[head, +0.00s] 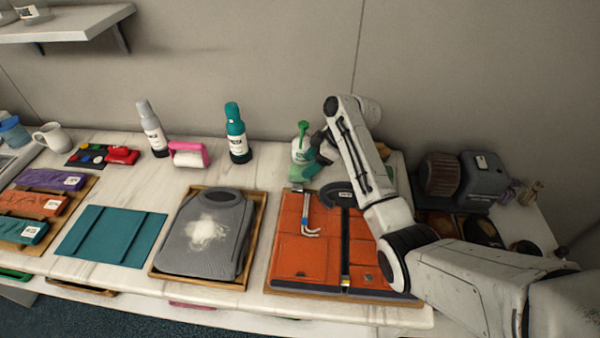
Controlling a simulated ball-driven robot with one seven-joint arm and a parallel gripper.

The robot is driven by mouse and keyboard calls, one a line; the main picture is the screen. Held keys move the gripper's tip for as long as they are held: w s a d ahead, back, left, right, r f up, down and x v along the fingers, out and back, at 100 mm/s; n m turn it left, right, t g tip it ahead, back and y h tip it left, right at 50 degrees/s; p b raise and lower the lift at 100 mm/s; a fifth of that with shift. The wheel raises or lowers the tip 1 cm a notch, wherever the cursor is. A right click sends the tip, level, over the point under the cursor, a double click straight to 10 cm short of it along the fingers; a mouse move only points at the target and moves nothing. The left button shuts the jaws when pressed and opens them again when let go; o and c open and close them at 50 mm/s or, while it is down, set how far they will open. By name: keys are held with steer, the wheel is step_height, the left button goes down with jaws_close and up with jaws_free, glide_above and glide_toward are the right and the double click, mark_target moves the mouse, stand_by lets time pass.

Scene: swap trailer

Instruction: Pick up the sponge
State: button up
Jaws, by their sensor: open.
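A small green block (306,171), which looks like the sponge, lies at the back of the counter, behind the orange board. A white and green spray bottle (299,148) stands upright just behind it. My gripper (318,152) is open and hangs right above and beside the block, close to the bottle. My arm comes in from the right and hides part of this area. I cannot tell whether the fingers touch the block.
An orange board (295,250) with hex keys and a grey mat in a wooden tray (158,272) lie in front. A dark machine (480,178) is right. The wall is close behind.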

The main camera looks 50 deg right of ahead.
steer(key=shift+p+x, duration=0.4)
steer(key=shift+x, duration=1.9)
steer(key=shift+d, duration=0.15)
steer(key=shift+c, duration=0.3)
steer(key=c, duration=0.7)
steer(key=shift+c, duration=0.2)
steer(key=shift+s, duration=0.1)
steer(key=s+d+r+b, duration=0.2)
steer(key=s+d+r, duration=0.6)
steer(key=s, duration=0.3)
steer(key=shift+d, duration=0.3)
